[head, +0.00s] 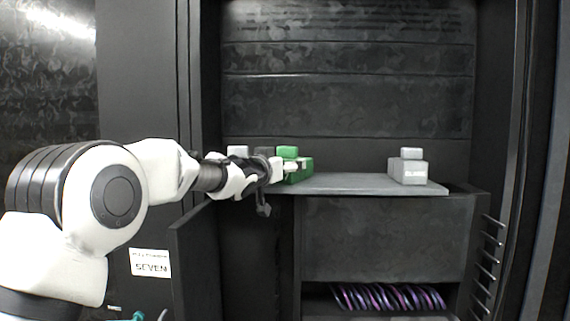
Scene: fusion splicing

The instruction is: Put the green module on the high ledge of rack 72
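The green module (303,170) has a block-shaped body with a smaller green block on top. It is at the left end of a grey ledge (360,183) inside the dark rack. My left gripper (280,170) reaches in from the left and is right at the module's left side. A pale finger part overlaps the module's front. The frame does not show whether the fingers are closed on it, or whether the module rests on the ledge. My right gripper is not in view.
A grey module (408,172) stands at the ledge's right end; the ledge between is clear. Another pale block (237,152) shows behind my gripper. Purple looped cables (388,298) lie below. Metal prongs (490,262) line the right.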

